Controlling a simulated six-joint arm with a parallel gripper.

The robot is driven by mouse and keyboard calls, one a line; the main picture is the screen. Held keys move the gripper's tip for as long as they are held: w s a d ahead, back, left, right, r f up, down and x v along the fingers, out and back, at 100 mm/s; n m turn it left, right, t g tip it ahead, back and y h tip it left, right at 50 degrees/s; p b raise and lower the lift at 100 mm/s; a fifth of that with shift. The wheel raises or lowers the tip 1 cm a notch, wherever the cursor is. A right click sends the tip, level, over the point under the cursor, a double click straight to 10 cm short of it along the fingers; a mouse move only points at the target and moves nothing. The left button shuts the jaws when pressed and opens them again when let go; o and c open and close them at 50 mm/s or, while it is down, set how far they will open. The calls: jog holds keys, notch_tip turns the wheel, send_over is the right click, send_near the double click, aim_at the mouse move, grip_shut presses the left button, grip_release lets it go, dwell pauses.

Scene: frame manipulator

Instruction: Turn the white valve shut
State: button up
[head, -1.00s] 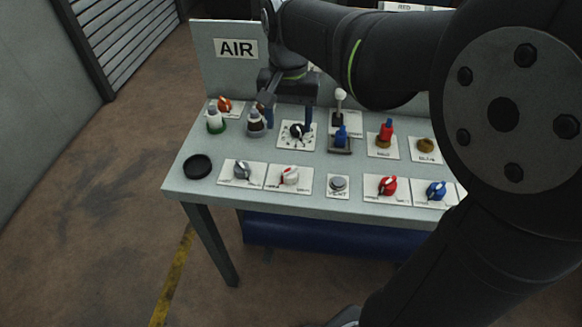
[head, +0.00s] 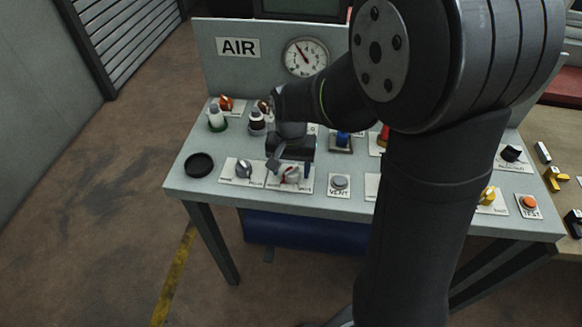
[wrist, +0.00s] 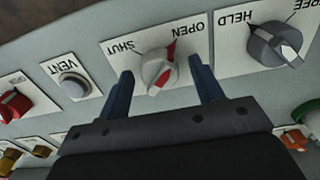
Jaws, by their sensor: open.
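The white valve (wrist: 158,72) is a round knob with a red-marked grip on a plate lettered SHUT and OPEN. Its red pointer leans toward OPEN in the wrist view. In the head view the valve (head: 289,175) is at the front of the bench, partly hidden by my gripper. My gripper (wrist: 160,86) is open, with one blue finger on each side of the valve and visible gaps to the knob. In the head view my gripper (head: 289,160) is low over the valve's plate.
A grey HELD/FREE knob (wrist: 275,45) and a VENT button (wrist: 73,84) flank the valve's plate. A red knob (wrist: 14,104) is beyond VENT. A black dish (head: 199,165) lies at the bench's left edge. A gauge (head: 306,57) stands on the back panel.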

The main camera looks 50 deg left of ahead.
jog(key=shift+f, duration=0.1)
jog(key=c, duration=1)
jog(key=shift+o, duration=0.2)
jog(key=shift+n, duration=0.4)
jog(key=n, duration=1.7)
